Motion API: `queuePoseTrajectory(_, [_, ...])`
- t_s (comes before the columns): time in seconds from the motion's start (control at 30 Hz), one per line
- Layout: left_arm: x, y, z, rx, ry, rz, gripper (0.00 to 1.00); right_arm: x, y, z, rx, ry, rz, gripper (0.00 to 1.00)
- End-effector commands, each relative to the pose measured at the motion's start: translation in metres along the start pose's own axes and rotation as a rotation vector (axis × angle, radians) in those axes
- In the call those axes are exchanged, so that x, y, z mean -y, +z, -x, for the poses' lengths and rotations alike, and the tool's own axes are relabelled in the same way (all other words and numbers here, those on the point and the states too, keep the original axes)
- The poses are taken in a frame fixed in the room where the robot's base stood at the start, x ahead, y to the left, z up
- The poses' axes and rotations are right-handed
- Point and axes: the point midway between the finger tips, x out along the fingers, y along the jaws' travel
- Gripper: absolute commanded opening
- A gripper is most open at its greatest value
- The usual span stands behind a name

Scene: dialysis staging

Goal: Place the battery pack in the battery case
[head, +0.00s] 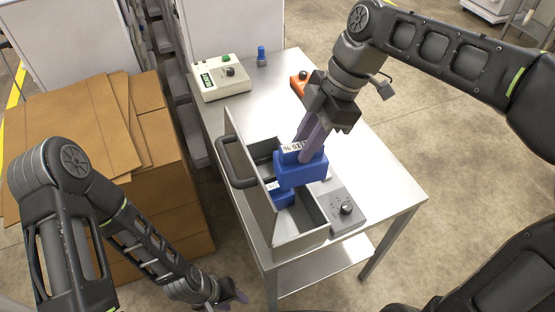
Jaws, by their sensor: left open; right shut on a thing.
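A blue battery pack (301,171) with a white label is gripped in my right gripper (305,146), which points down from the upper right. The pack is over the open grey battery case (302,243) on the metal table. I cannot tell whether its lower end is inside the case. The case's lid (247,170), with a dark handle, stands raised on its left side. Another blue pack (283,197) with a label sits inside the case, partly hidden by the lid and the held pack. My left gripper (236,301) is low at the bottom, away from the table, empty and open.
On the metal table (378,177), a beige device (220,78) with a green display stands at the back left, near a small blue item (262,56). An orange item (299,84) lies behind my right gripper. A grey box with a black knob (345,209) is right of the case. Cardboard boxes (150,130) stand left.

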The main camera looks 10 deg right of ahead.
Motion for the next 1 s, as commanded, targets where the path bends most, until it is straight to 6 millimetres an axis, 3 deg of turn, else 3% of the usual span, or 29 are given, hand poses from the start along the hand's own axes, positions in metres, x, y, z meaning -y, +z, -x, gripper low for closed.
queuePoseTrajectory(0.3, [0.004, -0.001, -0.017, -0.006, 0.005, -0.003, 0.41, -0.049, 0.073, -0.043, 0.0, 0.265, -0.632, 0.0])
queuePoseTrajectory(0.5, [0.006, -0.002, -0.026, -0.01, 0.009, -0.005, 0.41, -0.083, 0.11, -0.065, -0.003, 0.432, -1.026, 0.0])
queuePoseTrajectory(0.8, [0.008, -0.003, -0.036, -0.013, 0.012, -0.007, 0.41, -0.119, 0.141, -0.086, -0.003, 0.6, -1.433, 0.0])
queuePoseTrajectory(1.0, [0.008, -0.003, -0.038, -0.014, 0.014, -0.008, 0.41, -0.131, 0.15, -0.091, -0.003, 0.653, -1.562, 0.0])
